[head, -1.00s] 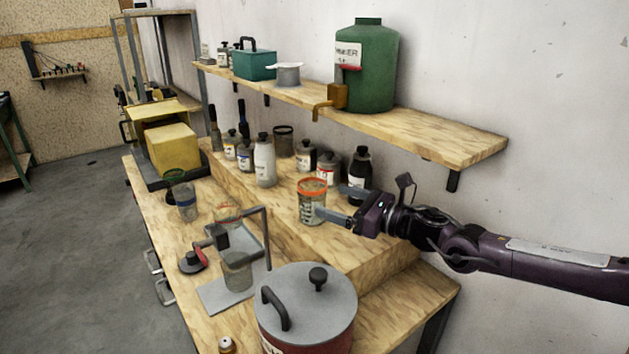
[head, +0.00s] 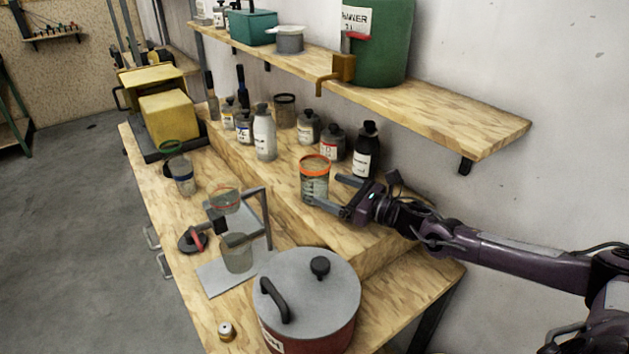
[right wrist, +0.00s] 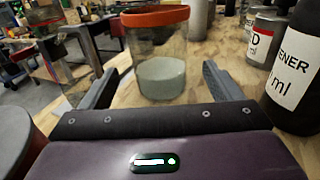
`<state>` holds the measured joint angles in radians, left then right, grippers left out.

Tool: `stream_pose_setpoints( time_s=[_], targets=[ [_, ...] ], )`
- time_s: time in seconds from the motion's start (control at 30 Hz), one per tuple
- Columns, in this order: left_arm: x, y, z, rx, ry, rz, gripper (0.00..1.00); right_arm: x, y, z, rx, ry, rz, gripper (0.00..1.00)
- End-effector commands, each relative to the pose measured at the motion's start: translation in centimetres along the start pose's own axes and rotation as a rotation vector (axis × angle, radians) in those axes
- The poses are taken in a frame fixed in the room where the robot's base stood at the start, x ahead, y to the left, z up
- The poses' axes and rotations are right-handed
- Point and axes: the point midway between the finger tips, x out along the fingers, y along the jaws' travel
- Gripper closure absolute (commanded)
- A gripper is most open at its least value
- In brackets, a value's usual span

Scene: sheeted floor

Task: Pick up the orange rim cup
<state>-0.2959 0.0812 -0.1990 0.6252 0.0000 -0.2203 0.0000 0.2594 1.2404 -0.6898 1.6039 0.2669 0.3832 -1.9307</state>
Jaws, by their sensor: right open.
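The orange rim cup (head: 315,181) is a clear cup with an orange rim, standing upright on the raised wooden step of the bench. In the right wrist view the cup (right wrist: 158,50) stands just ahead of my fingers, with pale grey contents at its bottom. My right gripper (head: 327,191) comes in from the right and is open, its fingers pointing at the cup. In the right wrist view the fingers of my right gripper (right wrist: 158,85) lie to either side of the cup's lower part, with gaps showing. My left gripper is not in view.
A black-capped dark bottle (head: 367,150) stands close behind the gripper, and it also shows in the right wrist view (right wrist: 297,75). Several bottles stand along the wall. A lidded red pot (head: 310,300) is in front. A shelf (head: 440,115) hangs above.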

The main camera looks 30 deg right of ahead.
Motion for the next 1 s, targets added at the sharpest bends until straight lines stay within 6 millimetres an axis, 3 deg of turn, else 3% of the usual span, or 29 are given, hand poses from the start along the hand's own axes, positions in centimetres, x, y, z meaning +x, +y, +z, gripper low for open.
stream_pose_setpoints(
  time_s=[0.13,0.4,0.7,1.0],
  targets=[
    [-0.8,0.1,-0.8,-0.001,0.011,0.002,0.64,1.7,0.0,0.4,0.003,-0.004,0.000,0.15],
    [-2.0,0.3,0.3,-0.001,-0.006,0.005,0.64,5.4,0.0,0.3,0.002,-0.002,0.000,0.15],
    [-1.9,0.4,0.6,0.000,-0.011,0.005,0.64,5.8,0.1,0.0,0.000,0.001,0.002,0.15],
    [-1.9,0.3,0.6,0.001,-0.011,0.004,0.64,5.8,0.1,0.1,0.001,0.000,0.002,0.53]
  ],
)
